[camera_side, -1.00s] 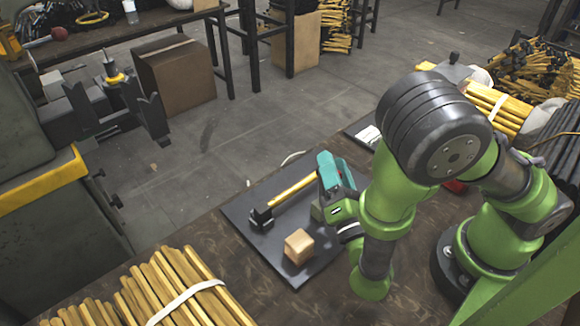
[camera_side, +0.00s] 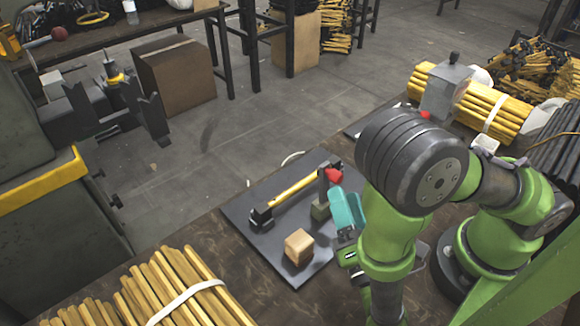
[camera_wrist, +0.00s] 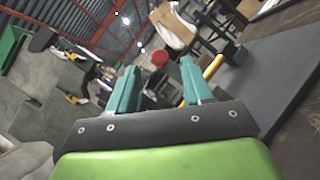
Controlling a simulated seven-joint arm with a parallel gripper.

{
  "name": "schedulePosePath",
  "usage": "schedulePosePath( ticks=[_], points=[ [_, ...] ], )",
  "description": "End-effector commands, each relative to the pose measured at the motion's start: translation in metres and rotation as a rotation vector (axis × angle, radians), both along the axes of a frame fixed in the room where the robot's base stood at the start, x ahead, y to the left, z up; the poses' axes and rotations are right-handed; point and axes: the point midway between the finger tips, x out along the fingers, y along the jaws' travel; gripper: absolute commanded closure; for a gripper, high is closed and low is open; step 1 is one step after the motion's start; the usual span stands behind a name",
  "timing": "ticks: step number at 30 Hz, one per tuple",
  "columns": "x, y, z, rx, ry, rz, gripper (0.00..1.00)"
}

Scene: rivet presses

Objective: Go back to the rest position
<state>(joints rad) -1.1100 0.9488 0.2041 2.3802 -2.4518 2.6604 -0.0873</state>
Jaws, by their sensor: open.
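My gripper (camera_wrist: 160,88) shows in the wrist view with its two teal fingers spread apart and nothing between them. In the side view my gripper (camera_side: 348,212) is beside the right edge of the dark mat, partly hidden by my arm. A yellow-handled tool (camera_side: 292,186) lies across supports on the mat, with a dark block at its left end and a red piece (camera_side: 333,175) at its right end. My gripper is apart from it. In the wrist view the yellow handle (camera_wrist: 213,67) is just beyond the right finger.
A wooden block (camera_side: 299,246) sits on the dark mat (camera_side: 245,209). Bundles of yellow sticks lie at the table's front left (camera_side: 180,290) and back right (camera_side: 480,108). A press (camera_side: 110,110) stands at left beyond the table. A cardboard box (camera_side: 175,76) is on the floor.

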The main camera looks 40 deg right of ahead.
Motion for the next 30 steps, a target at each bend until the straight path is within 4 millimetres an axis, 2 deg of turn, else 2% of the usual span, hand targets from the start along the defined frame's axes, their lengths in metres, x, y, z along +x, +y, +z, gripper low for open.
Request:
schedulePosePath(
  ticks=[9, 14, 19, 24, 27, 30],
  points=[
    [0.0, 0.0, 0.001, 0.004, 0.002, -0.008, 0.5],
    [0.001, -0.009, 0.015, 0.061, 0.031, -0.153, 0.5],
    [0.01, -0.066, 0.047, 0.165, 0.094, -0.483, 0.5],
    [-0.008, -0.127, 0.061, 0.442, 0.213, -0.859, 0.5],
    [-0.027, -0.148, 0.059, 0.68, 0.279, -1.032, 0.5],
    [-0.043, -0.155, 0.053, 0.97, 0.319, -1.159, 0.5]
  ],
)
